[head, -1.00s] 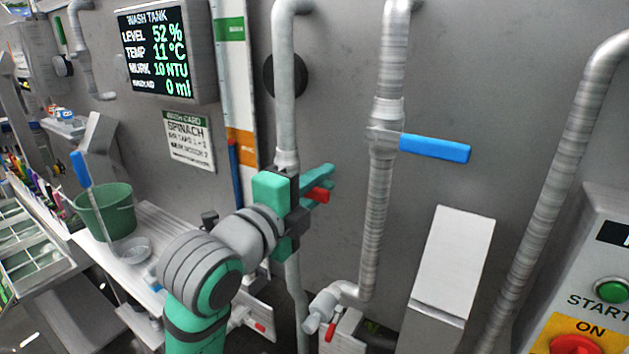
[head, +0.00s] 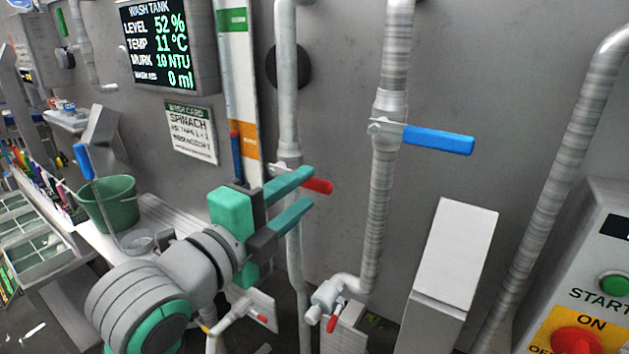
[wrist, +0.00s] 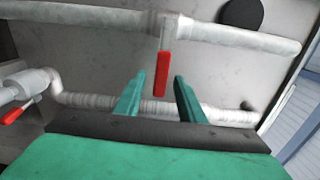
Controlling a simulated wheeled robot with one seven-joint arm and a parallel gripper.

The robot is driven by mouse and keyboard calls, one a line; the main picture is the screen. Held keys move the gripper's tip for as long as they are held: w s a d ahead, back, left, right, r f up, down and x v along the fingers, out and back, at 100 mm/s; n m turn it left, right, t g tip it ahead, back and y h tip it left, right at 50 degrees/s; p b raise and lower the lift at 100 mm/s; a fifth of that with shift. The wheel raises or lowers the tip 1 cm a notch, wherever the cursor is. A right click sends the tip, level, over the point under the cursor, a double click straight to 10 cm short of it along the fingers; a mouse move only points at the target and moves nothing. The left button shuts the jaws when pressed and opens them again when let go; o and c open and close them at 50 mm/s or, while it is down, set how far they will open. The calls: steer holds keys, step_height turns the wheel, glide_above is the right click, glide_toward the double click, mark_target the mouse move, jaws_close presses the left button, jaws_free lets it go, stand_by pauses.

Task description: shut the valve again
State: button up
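The valve with the red lever (head: 317,185) is on the left vertical pipe (head: 289,130); its lever points right, crosswise to the pipe. My gripper (head: 306,190) is open and empty, just left of and in front of this lever. In the wrist view the red lever (wrist: 162,75) lies between the open fingers (wrist: 158,92), with a gap on both sides and no visible contact. A second valve with a blue lever (head: 438,139) is on the middle pipe, its lever also crosswise. The tank display (head: 158,45) reads level 52 %, 0 ml.
Small red-handled taps (head: 332,322) sit low by the pipes. A grey sloped box (head: 453,262) and a control panel with green (head: 615,284) and red buttons stand at right. A green bucket (head: 110,205) and a spinach wash card (head: 191,131) are at left.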

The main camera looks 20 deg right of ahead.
steer(key=v, duration=0.3)
steer(key=shift+s, duration=0.1)
